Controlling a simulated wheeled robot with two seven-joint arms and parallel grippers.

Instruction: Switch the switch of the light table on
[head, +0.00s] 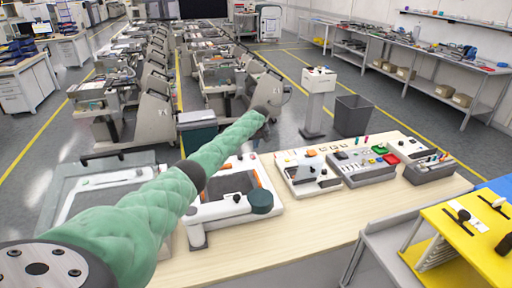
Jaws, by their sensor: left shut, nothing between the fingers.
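My left arm, in a green sleeve, reaches from the lower left across the bench. Its gripper (275,101) is shut and empty, small at the far end of the arm, in front of a grey feeder trolley in the picture. A flat panel in a pale frame (82,206) at the bench's left may be the light table; my arm covers part of it. I cannot make out its switch. A white framed device (235,207) with a dark round knob stands right of my arm. My right gripper is not in view.
The wooden bench (335,228) has bare room along its front. Grey and white control boxes (365,170) stand on its right half. A yellow stand (445,228) with black handles is at the right edge. A white pedestal (316,105) and a dark bin (353,116) stand behind.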

